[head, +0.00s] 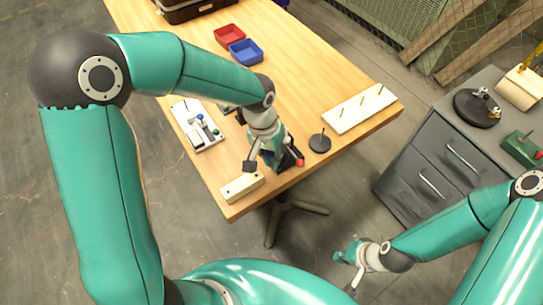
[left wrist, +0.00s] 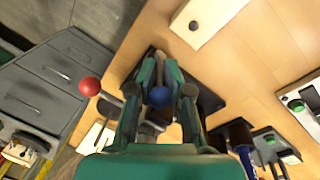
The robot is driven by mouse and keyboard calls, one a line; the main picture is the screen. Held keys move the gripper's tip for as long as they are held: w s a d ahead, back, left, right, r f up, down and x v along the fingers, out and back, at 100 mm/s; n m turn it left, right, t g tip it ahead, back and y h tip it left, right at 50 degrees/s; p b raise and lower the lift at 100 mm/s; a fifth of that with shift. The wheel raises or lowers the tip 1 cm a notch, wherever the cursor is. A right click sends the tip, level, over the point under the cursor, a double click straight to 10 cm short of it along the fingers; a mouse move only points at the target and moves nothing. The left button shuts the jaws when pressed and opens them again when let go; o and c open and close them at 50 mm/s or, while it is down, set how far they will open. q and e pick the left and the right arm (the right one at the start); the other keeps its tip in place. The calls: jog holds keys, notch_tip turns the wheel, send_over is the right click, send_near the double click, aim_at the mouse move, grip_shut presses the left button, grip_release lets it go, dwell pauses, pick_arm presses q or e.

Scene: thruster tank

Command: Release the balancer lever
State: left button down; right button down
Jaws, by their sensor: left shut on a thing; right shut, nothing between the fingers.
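A dark lever unit (left wrist: 208,98) stands on the wooden table near its front edge. One lever has a red knob (left wrist: 89,86), which also shows in the head view (head: 300,163); another has a blue knob (left wrist: 160,97). No label shows which is the balancer lever. My left gripper (head: 272,158) reaches down over the unit. In the left wrist view its fingers (left wrist: 160,84) are shut around the blue-knobbed lever; the red knob is outside them. The exact contact is partly hidden. My right gripper (head: 349,272) is shut and empty, low beyond the table's front edge.
A pale block (head: 242,186) lies close beside the lever unit. A black disc (head: 320,143) and pegged board (head: 359,108) are to its right, a switch panel (head: 198,126) to its left. Red (head: 229,35) and blue (head: 246,51) trays stand behind. A grey cabinet (head: 440,155) is at right.

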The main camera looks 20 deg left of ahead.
pick_arm(q)
jog(key=shift+s+d+f+t+y+b, duration=0.2)
jog(key=shift+t+y+b, duration=0.45)
jog(key=shift+b, duration=1.65)
jog(key=shift+d+r, duration=0.15)
jog(key=shift+r, duration=0.2)
jog(key=c, duration=1.3)
grip_release()
jog(key=shift+s, duration=0.15)
notch_tip(320, 180, up, 12)
jog(key=s, duration=0.1)
